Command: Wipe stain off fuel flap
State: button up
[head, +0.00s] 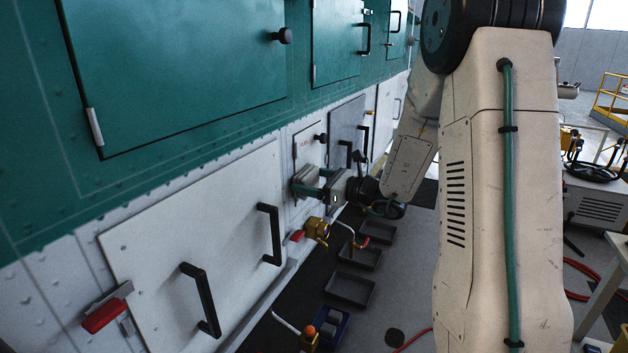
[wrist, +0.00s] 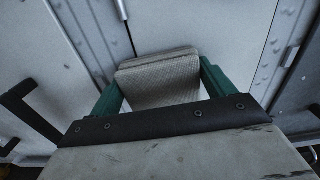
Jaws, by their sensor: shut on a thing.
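My gripper (head: 307,181) is shut on a folded grey cloth pad (wrist: 158,78), held between its two green fingers. I cannot tell whether the pad touches the surface. No stain is visible; the pad, gripper and arm may hide it.
A large white panel with two black handles (head: 203,300) is at left. A brass valve with a red lever (head: 317,229) sticks out just below the gripper. Black trays (head: 350,289) lie on the floor. A grey panel (head: 346,128) with handles is beyond the flap.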

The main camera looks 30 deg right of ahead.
jog(key=shift+v, duration=2.9)
jog(key=shift+s, duration=0.15)
jog(key=v, duration=0.2)
jog(key=shift+s+d, duration=0.25)
jog(key=shift+s, duration=0.05)
jog(key=shift+s, duration=0.1)
